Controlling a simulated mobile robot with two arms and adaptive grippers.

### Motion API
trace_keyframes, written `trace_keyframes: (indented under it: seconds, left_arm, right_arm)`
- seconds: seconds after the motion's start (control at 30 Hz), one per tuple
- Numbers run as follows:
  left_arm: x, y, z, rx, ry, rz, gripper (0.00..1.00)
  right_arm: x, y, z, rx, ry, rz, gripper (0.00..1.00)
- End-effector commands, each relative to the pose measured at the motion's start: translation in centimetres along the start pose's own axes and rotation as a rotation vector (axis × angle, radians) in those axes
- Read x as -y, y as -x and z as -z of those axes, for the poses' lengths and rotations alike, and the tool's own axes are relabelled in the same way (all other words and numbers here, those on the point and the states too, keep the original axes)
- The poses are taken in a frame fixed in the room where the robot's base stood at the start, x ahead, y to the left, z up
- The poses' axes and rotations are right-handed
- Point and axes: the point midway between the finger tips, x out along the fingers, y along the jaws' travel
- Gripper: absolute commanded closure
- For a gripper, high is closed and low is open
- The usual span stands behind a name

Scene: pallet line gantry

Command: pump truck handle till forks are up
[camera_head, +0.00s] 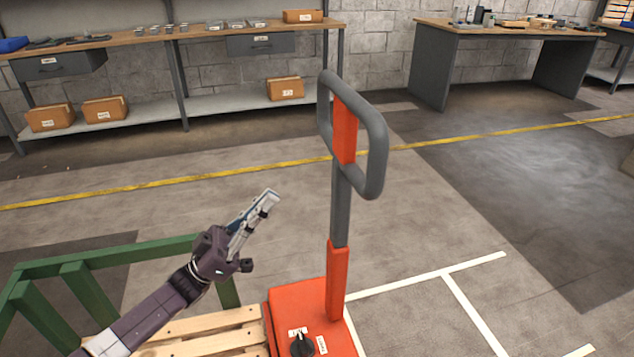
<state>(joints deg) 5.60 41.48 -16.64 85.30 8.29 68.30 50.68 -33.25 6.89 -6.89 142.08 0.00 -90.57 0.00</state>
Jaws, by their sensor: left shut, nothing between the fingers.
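The truck handle (376,150) is a grey loop with an orange centre bar, standing nearly upright on a grey and orange shaft (338,270). The shaft rises from the orange truck body (290,305), which carries a black knob (301,343) and small white labels. My left gripper (271,197) is shut and empty, left of the shaft and lower than the loop, apart from both. The forks are not visible; a wooden pallet (215,330) lies to the left of the truck body. My right gripper is not in view.
A green rail frame (130,252) stands at the lower left. A workbench (190,40) with boxes runs along the back wall, and another bench (500,30) stands at the back right. White floor lines (430,272) lie right of the truck, where the floor is clear.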

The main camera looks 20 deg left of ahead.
Motion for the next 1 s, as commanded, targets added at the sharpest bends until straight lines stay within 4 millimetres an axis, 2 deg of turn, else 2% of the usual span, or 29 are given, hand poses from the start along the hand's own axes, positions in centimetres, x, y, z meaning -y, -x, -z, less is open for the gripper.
trace_keyframes:
  seconds: [0.17, 0.57, 0.6, 0.73, 1.0]
  left_arm:
    - [-0.1, -2.1, 0.2, -0.005, 0.001, -0.006, 1.00]
    - [-0.1, -10.4, 0.2, -0.004, -0.002, -0.004, 1.00]
    - [-0.1, -10.7, -0.6, -0.005, 0.000, -0.002, 1.00]
    - [0.0, -11.9, -1.9, -0.004, 0.000, -0.001, 1.00]
    - [-0.1, -12.7, -2.8, 0.000, -0.001, -0.001, 1.00]
  right_arm:
    - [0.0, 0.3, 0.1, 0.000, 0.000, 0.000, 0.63]
    - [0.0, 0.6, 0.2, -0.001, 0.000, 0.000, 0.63]
    - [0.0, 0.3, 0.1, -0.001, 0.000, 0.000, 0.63]
    - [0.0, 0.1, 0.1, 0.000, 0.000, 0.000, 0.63]
    - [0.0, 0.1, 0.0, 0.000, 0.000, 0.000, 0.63]
